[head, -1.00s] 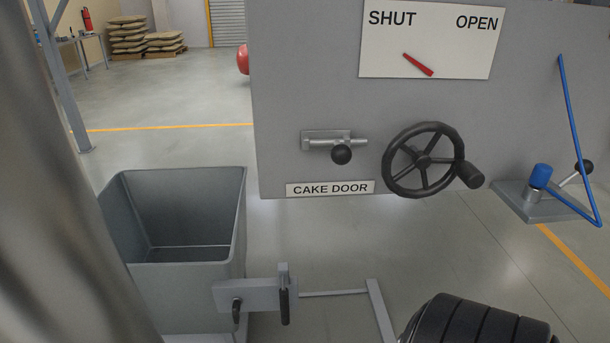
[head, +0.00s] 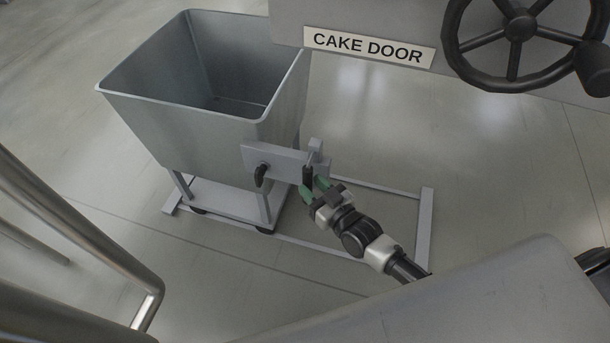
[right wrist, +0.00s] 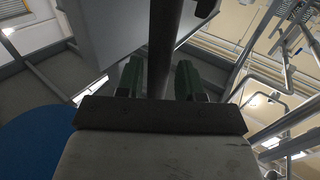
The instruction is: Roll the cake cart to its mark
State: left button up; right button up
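The cake cart is a grey tapered bin (head: 205,85) on a low wheeled base (head: 225,198) at the left of the head view. It stands upright, and the part of its inside that shows is empty. A bracket (head: 270,160) on its near right side carries an upright black handle (head: 307,176). My right gripper (head: 314,190) is at this handle. In the right wrist view, its green fingers (right wrist: 160,80) stand on either side of a dark bar (right wrist: 164,50), with a narrow gap showing at the left finger. My left gripper is not in view.
A pale floor frame (head: 425,225) lies right of the cart, its rails reaching along the cart's base. The CAKE DOOR panel (head: 368,46) and black handwheel (head: 520,27) overhang at the upper right. Metal tubes (head: 75,235) stand at the lower left.

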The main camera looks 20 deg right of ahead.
jog(key=x, duration=0.3)
jog(key=shift+w+a, duration=0.1)
jog(key=shift+w, duration=0.2)
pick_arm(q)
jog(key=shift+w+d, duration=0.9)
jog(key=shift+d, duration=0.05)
pick_arm(e)
jog(key=shift+w+a, duration=0.1)
jog(key=shift+w, duration=0.15)
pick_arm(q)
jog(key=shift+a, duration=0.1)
pick_arm(e)
jog(key=shift+c, duration=0.5)
jog(key=c, duration=0.5)
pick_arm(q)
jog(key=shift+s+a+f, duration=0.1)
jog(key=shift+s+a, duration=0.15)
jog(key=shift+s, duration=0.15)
pick_arm(e)
grip_shut()
